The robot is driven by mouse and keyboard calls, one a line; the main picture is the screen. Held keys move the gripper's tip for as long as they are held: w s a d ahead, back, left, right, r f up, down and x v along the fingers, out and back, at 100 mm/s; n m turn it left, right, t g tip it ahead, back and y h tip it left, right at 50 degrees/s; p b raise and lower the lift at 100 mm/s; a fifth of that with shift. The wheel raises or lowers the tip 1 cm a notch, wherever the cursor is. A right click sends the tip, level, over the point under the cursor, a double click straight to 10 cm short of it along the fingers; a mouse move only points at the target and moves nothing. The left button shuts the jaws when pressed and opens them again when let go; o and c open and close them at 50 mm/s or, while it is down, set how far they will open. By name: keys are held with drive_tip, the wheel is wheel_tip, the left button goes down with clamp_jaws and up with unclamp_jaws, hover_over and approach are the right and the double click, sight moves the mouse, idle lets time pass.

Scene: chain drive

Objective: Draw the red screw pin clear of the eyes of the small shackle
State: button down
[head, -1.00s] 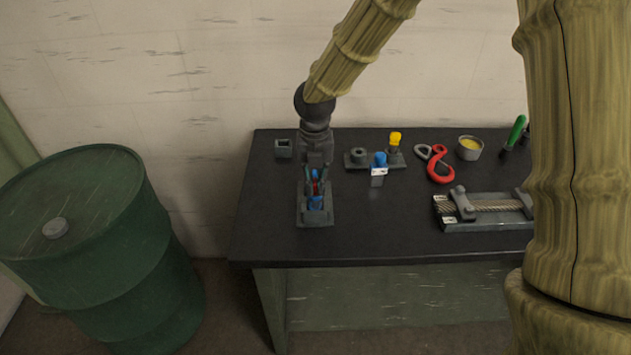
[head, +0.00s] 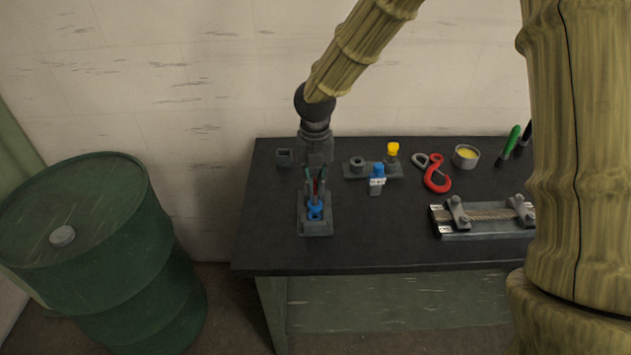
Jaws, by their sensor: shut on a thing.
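My gripper (head: 316,190) points down over the grey stand (head: 317,229) at the left of the dark bench. It is shut on the red screw pin (head: 316,187), which shows as a thin red strip between the fingers. The small shackle (head: 315,212) is blue and sits in the stand just below the fingertips. The fingers hide most of the pin. I cannot tell whether the pin's lower end is inside the shackle's eyes or above them.
To the right are a blue-capped bottle (head: 377,180), a yellow-topped piece (head: 392,150), a red hook (head: 436,174), a yellow-filled tin (head: 466,156) and a rope clamp fixture (head: 480,233). A green barrel (head: 100,240) stands left of the bench.

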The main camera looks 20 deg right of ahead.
drive_tip(key=shift+w+r+p, duration=0.15)
drive_tip(key=shift+r+p, duration=3.85)
drive_tip(key=shift+r, duration=0.25)
